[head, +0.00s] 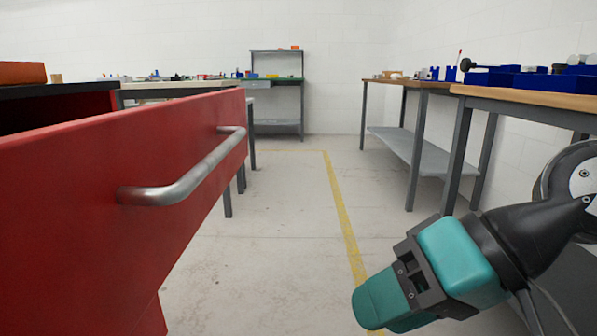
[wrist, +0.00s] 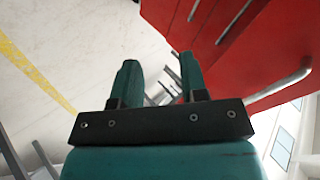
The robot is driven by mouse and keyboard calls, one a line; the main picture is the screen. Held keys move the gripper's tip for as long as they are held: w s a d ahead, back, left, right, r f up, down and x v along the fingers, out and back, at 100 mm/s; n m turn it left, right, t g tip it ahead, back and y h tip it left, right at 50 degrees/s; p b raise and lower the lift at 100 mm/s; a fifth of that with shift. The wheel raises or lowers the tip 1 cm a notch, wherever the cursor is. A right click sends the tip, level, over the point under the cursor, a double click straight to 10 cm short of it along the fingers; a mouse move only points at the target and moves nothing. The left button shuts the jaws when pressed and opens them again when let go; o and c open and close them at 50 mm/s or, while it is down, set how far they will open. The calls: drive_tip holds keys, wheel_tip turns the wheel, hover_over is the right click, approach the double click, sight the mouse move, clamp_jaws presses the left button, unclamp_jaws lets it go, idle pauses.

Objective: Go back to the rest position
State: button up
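My gripper (head: 378,304) is at the lower right in the head view, over the floor and pointing down and left. In the wrist view its two teal fingers (wrist: 158,70) stand apart with nothing between them, so it is open and empty. It is to the right of a red drawer (head: 70,190) with a grey metal handle (head: 185,182), and apart from both. The drawer stands pulled out. The red cabinet also shows at the upper right of the wrist view (wrist: 240,75).
Workbenches (head: 425,88) with blue bins (head: 505,78) line the right wall. Another bench (head: 275,80) stands at the back. The floor (head: 285,220) in the middle is free, with a yellow line (head: 342,210) along it.

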drive_tip(key=s+d+n+g+h+p, duration=0.2)
drive_tip(key=s+d+n+h+p, duration=0.1)
drive_tip(key=d+h+p, duration=0.15)
wheel_tip(320, 180, up, 37)
drive_tip(key=d+p, duration=0.1)
drive_tip(key=p, duration=3.5)
drive_tip(key=shift+d+r, duration=0.2)
drive_tip(key=shift+w+h, duration=0.1)
drive_tip(key=shift+h, duration=0.15)
